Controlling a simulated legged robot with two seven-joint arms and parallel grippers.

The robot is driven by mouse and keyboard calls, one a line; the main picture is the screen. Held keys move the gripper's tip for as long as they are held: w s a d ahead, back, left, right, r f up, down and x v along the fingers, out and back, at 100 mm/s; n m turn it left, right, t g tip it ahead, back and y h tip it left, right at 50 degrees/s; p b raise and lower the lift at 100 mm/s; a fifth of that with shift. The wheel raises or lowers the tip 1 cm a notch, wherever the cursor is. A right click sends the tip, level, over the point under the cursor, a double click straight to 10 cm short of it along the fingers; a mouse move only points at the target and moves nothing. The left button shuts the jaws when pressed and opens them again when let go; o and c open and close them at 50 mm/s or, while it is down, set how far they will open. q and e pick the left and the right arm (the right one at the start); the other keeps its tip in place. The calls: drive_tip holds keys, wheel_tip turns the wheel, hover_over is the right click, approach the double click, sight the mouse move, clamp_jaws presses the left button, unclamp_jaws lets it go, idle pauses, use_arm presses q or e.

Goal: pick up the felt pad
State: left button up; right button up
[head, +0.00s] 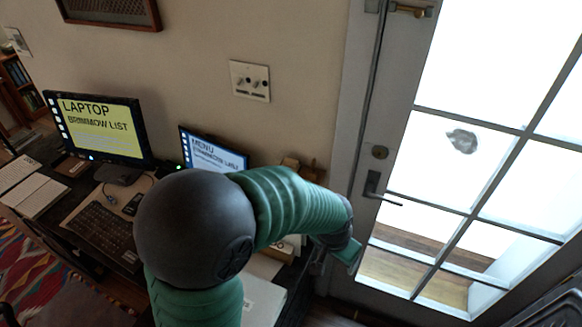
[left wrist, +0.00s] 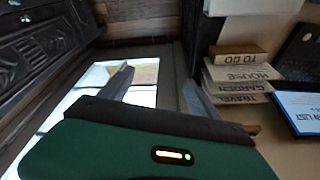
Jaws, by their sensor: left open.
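I cannot make out a felt pad in either view. My left gripper (head: 340,258) is at the end of the green arm, beyond the right end of the desk and in front of the glass door. In the left wrist view my left gripper (left wrist: 160,88) shows two grey fingers spread apart with nothing between them. In the head view my arm covers most of that part of the desk. My right gripper does not show.
A laptop-labelled monitor (head: 98,128), a keyboard (head: 98,228) and a second screen (head: 212,152) stand on the desk. The glass door (head: 352,130) with its handle (head: 374,190) is at the right. A dark carved piece of furniture (left wrist: 40,45) is at the left in the wrist view.

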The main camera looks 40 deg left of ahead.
use_arm(q)
drive_tip(key=shift+o, duration=1.2)
drive_tip(key=w+a+r+n, duration=0.1)
drive_tip(key=w+a+r, duration=0.4)
drive_tip(key=w+a, duration=0.6)
drive_tip(key=shift+w+a+n+y, duration=0.3)
drive_tip(key=shift+a+n, duration=0.1)
drive_tip(key=shift+a, duration=0.7)
drive_tip(key=n+t, duration=0.1)
drive_tip(key=n, duration=0.1)
approach(290, 161)
drive_tip(key=shift+y, duration=0.4)
drive_tip(key=f, duration=0.1)
drive_tip(key=w+f+p, duration=0.1)
drive_tip(key=f, duration=0.1)
drive_tip(key=w+d+f, duration=0.1)
drive_tip(key=shift+f+p, duration=0.25)
drive_tip(key=shift+p, duration=0.15)
drive_tip(key=p+x, duration=0.1)
drive_tip(key=x, duration=0.2)
drive_tip(key=a+p+x, duration=0.1)
drive_tip(key=x, duration=0.2)
drive_tip(key=shift+s+a, duration=0.1)
drive_tip(key=shift+s, duration=0.05)
drive_tip(key=shift+f, duration=0.3)
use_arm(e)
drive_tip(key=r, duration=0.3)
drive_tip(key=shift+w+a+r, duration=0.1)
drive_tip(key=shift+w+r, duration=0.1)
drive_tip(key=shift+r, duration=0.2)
